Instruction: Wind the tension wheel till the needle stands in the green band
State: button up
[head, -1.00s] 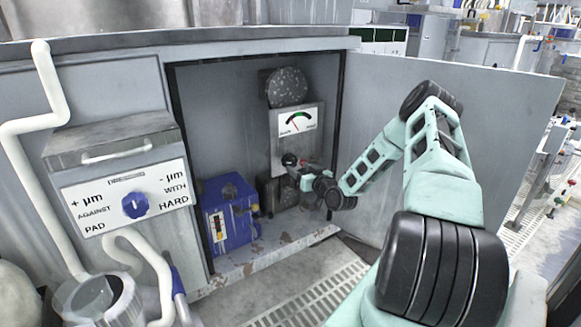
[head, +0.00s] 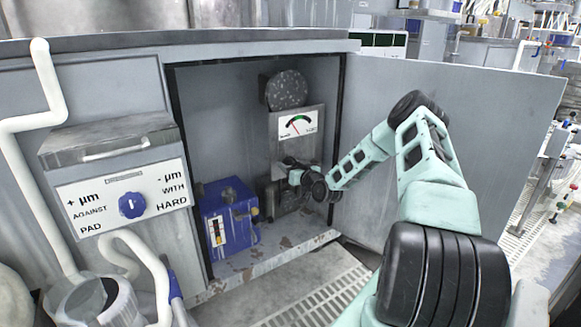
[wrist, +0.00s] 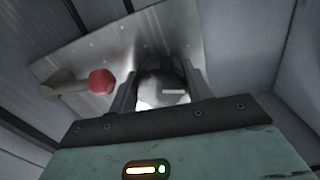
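The gauge (head: 298,125) is on the grey panel inside the open cabinet. Its thin red needle leans up and left, and the green part of its scale appears to lie right of the tip. My gripper (head: 292,172) is at the panel below the gauge and covers most of the dark tension wheel there. In the wrist view my gripper (wrist: 160,90) has its two fingers apart, on either side of a dark, rounded part that seems to be the wheel or its hub. Whether they press on it is unclear. A red knob (wrist: 101,81) on a short stem is left of the fingers.
A blue box (head: 228,215) stands on the cabinet floor, left of my gripper. A speckled dark disc (head: 287,89) is above the gauge. The open cabinet door (head: 490,130) is on the right, behind my arm. A blue selector knob (head: 132,205) is on the left panel.

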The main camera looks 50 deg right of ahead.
jog(key=m+p, duration=0.1)
jog(key=m, duration=0.2)
jog(key=shift+r, duration=0.1)
jog(key=m+p, duration=0.2)
jog(key=m, duration=0.3)
dwell(0.3)
dwell(0.5)
jog(key=o, duration=0.7)
jog(key=p+v, duration=0.4)
jog(key=v, duration=1.3)
jog(key=shift+s+a, duration=0.15)
jog(key=shift+s, duration=0.05)
